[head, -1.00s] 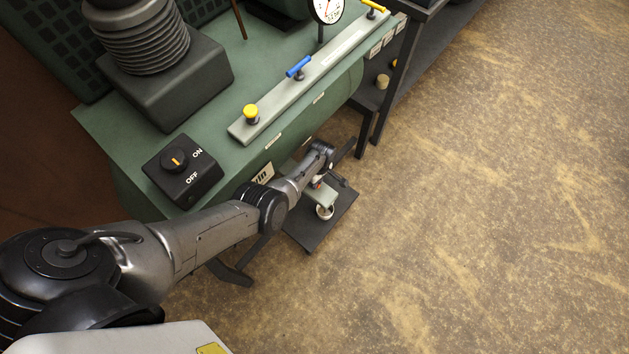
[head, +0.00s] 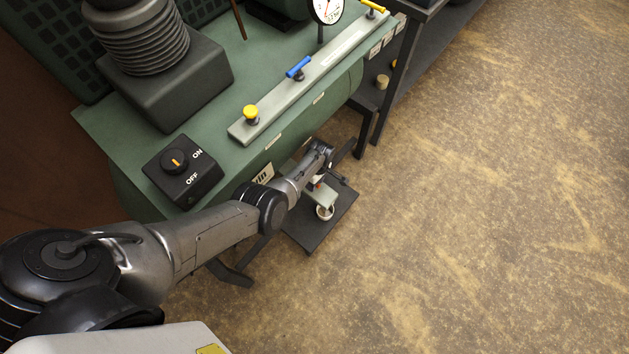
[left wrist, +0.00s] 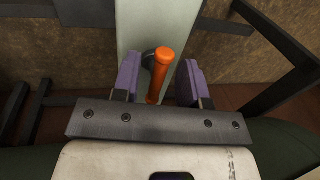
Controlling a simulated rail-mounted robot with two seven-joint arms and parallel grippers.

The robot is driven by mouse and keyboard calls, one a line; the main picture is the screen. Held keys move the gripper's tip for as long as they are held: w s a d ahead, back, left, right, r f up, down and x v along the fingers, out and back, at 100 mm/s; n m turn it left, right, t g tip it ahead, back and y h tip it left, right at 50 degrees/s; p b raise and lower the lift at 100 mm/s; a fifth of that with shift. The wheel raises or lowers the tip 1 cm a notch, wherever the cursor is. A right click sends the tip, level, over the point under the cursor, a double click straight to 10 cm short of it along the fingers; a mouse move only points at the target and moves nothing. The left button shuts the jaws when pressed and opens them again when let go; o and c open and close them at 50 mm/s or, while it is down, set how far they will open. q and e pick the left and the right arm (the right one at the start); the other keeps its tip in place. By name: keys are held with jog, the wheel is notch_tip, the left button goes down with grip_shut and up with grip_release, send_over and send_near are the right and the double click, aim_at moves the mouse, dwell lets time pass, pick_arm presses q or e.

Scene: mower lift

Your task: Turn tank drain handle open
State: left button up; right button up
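The orange drain handle (left wrist: 160,76) stands out from a pale grey-green bar (left wrist: 143,28) in the left wrist view. My left gripper (left wrist: 158,80) is open, with one purple finger pad on each side of the handle. A gap shows between the handle and each pad, so the handle is between the fingers but not clamped. In the head view my left arm reaches down beside the green tank (head: 130,140), and its gripper (head: 318,186) is small and partly hidden by the wrist. My right gripper is not in view.
On the tank are an ON/OFF switch (head: 183,172), a strip with a yellow knob (head: 251,113), a blue handle (head: 298,67) and a yellow handle (head: 373,6). The floor at the right is clear.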

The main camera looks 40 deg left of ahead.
pick_arm(q)
notch_tip(320, 180, up, 14)
jog(key=w+p, duration=0.2)
jog(key=p, duration=0.6)
jog(key=shift+w+f, duration=0.2)
jog(key=shift+w, duration=0.2)
